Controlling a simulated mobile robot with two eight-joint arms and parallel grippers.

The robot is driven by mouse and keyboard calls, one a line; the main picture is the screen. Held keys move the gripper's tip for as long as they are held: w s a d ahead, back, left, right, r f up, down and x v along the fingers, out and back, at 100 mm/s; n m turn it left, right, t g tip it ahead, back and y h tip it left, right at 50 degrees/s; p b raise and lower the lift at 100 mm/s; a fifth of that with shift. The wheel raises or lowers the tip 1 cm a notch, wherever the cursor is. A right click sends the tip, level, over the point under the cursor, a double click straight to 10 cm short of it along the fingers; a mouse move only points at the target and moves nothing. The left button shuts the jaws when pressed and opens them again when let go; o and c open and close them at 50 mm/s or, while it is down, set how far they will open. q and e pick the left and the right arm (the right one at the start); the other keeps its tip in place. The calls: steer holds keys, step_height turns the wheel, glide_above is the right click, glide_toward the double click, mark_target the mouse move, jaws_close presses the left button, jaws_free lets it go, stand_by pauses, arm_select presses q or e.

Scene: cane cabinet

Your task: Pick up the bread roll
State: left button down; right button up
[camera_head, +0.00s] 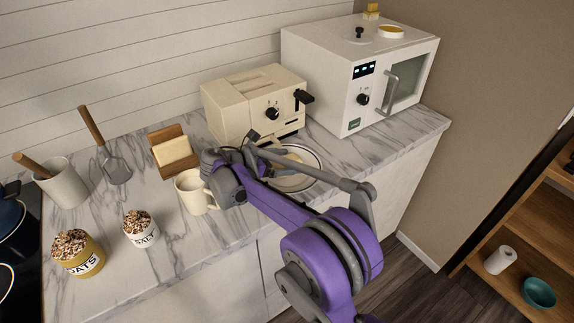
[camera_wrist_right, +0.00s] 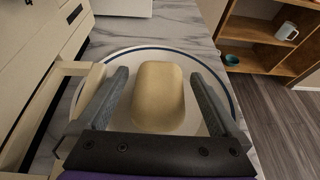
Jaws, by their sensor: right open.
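The bread roll (camera_wrist_right: 159,96) is a tan, rounded block on a white plate (camera_wrist_right: 119,63) with a dark blue rim in the right wrist view. My right gripper (camera_wrist_right: 165,85) is open, with one grey finger on each side of the roll and visible gaps between the fingers and the roll. In the head view, the plate (camera_head: 318,163) lies on the marble counter in front of the toaster, and my right gripper (camera_head: 262,143) reaches over its left side. My arm and gripper hide most of the roll there. My left gripper is not in view.
The cream toaster (camera_head: 232,103) stands right behind the plate, and a white microwave (camera_head: 330,75) stands to its right. A cream mug (camera_head: 190,192) is close to the left of my right gripper. A wooden holder (camera_head: 172,150), salt jar (camera_head: 140,229) and oats jar (camera_head: 78,252) stand farther left.

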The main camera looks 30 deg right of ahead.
steer(key=c, duration=1.3)
